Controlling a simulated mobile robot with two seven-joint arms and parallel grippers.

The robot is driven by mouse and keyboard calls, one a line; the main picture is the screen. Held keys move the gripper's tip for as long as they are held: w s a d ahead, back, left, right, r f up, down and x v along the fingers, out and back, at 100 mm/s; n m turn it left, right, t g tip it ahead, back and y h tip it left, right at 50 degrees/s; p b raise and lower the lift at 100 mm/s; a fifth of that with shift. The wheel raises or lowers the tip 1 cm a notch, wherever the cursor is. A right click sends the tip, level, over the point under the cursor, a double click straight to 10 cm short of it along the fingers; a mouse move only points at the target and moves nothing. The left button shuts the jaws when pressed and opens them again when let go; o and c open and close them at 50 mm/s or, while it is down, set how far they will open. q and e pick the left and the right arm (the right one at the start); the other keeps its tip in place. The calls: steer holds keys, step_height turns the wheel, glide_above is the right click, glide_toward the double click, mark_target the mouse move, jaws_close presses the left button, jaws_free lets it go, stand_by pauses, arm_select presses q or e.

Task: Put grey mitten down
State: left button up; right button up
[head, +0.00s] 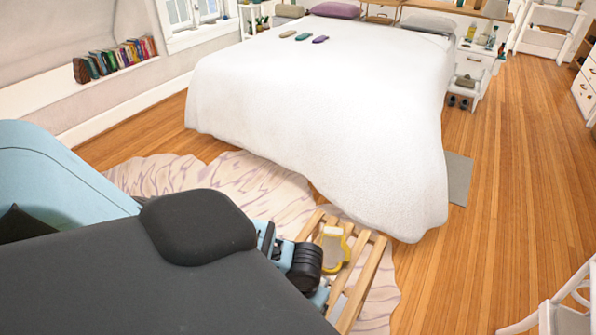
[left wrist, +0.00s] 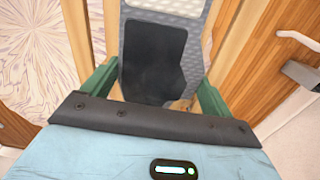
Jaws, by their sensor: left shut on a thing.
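The grey mitten (left wrist: 192,38) is in the left wrist view, pale and dimpled with a dark panel near me. My left gripper (left wrist: 158,80) is shut on it, with one green finger at each side. In the head view, part of my left arm and wrist shows at the lower middle, but the fingers are hidden. A grey thing with a yellow edge (head: 333,250) shows beside that wrist, over a slatted wooden rack (head: 371,268). I cannot tell whether it is the mitten's other side, or whether it touches the slats. My right gripper is out of view.
A white-covered bed (head: 320,105) stands just beyond the rack, with several small cases (head: 303,37) on it. A pale patterned rug (head: 230,180) lies under the rack. Wooden floor (head: 515,190) is open at the right. A white chair (head: 560,312) stands at the lower right.

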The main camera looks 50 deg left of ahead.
arm_select(q)
steer(key=shift+a, duration=0.35)
steer(key=shift+a+f, duration=0.15)
steer(key=shift+f, duration=0.75)
steer(key=shift+a+f, duration=0.15)
steer(key=shift+f, duration=0.75)
steer(key=shift+f, duration=0.2)
steer(key=o, duration=0.8)
steer(key=shift+r, duration=0.1)
